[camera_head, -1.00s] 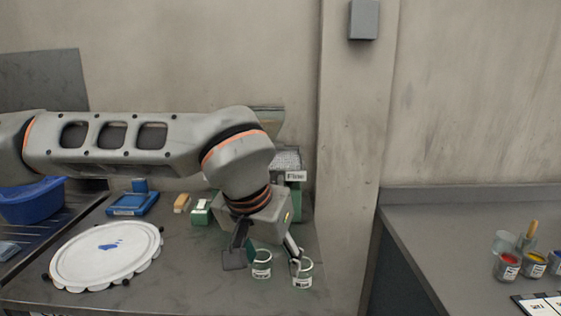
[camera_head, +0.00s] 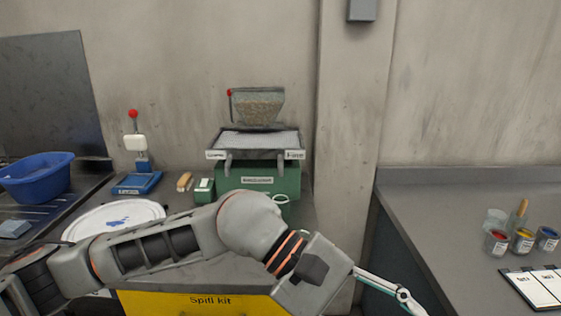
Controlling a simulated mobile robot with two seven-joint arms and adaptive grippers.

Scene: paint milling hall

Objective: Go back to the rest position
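My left arm comes in from the lower left and reaches across the front of the workbench. My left gripper (camera_head: 398,298) is at the bottom, over the gap between the two benches. Only one finger linkage shows clearly, and the picture's lower edge cuts it off, so I cannot tell whether it is open or shut. No object shows in it. My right gripper is not in view.
A green machine (camera_head: 285,181) with a hopper (camera_head: 256,107) stands on the left bench. A white round plate (camera_head: 88,222), blue basin (camera_head: 37,181) and yellow spill kit (camera_head: 205,301) are at left. Paint jars (camera_head: 522,241) and a clipboard (camera_head: 537,287) are on the right bench.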

